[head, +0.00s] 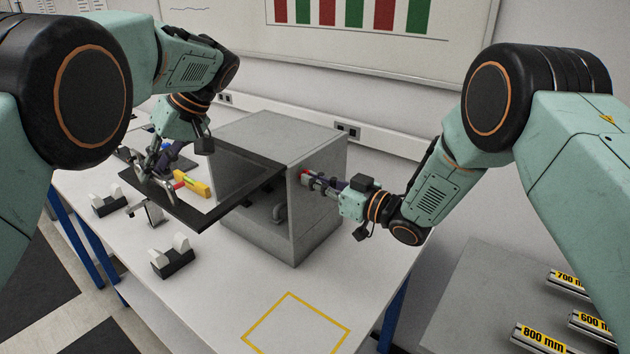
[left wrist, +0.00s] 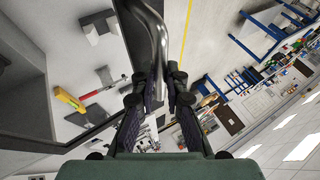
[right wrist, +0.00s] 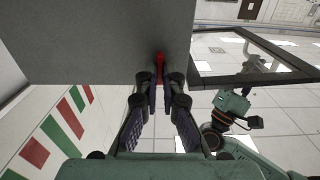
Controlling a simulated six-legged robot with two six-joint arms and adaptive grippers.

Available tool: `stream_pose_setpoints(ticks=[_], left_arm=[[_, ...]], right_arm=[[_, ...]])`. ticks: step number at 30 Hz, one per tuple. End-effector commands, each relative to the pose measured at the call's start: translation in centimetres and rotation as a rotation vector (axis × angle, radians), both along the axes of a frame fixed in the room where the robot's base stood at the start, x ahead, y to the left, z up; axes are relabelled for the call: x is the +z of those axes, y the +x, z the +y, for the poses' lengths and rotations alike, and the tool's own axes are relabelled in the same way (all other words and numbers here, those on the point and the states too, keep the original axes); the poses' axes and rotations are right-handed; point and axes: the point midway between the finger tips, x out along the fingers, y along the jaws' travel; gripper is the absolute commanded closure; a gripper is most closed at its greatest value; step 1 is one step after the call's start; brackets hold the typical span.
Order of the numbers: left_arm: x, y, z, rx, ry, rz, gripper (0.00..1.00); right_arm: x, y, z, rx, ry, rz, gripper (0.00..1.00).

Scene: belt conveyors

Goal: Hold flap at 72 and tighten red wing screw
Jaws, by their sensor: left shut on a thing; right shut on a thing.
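The grey box (head: 320,200) stands on the white table. Its dark-framed flap (head: 232,203) is swung out to the left, roughly level, and also shows in the right wrist view (right wrist: 235,79). My left gripper (head: 150,168) is shut on the curved metal handle (left wrist: 152,25) at the flap's outer end. The red wing screw (head: 304,175) is on the box's right side. My right gripper (head: 318,181) is shut on it; in the right wrist view the red screw (right wrist: 160,65) sticks out between the fingertips, which hide its wings. No angle scale is readable.
A yellow-and-red tool (head: 195,185) lies on the table beyond the flap. Black stands with white tops (head: 172,262) are at the left front. A yellow square outline (head: 295,325) marks clear tabletop in front. Labelled bars (head: 540,338) lie on a grey surface at the right.

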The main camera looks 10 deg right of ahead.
Motion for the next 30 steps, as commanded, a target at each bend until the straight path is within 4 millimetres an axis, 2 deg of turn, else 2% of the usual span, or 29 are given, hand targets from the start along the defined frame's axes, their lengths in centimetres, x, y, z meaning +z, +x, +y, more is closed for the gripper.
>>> stream_pose_setpoints(ticks=[6,7,14,24,30], left_arm=[[0.0,0.2,-0.2,-0.006,-0.004,-0.008,1.0],[0.0,0.2,-0.2,-0.006,-0.004,-0.008,1.0],[0.0,0.2,-0.2,-0.005,-0.003,-0.007,1.0],[0.0,0.1,-0.2,-0.004,-0.002,-0.006,1.0],[0.0,0.1,-0.2,-0.004,-0.003,-0.005,1.0]], right_arm=[[-0.4,-0.3,0.3,0.009,-0.002,0.009,1.0],[-0.4,-0.3,0.3,0.009,-0.002,0.009,0.92],[-0.3,-0.2,0.2,0.006,-0.003,0.006,0.72],[-0.1,-0.3,-0.1,0.002,-0.001,0.003,0.72],[-0.1,-2.1,-2.1,-0.001,0.0,0.004,0.72]])
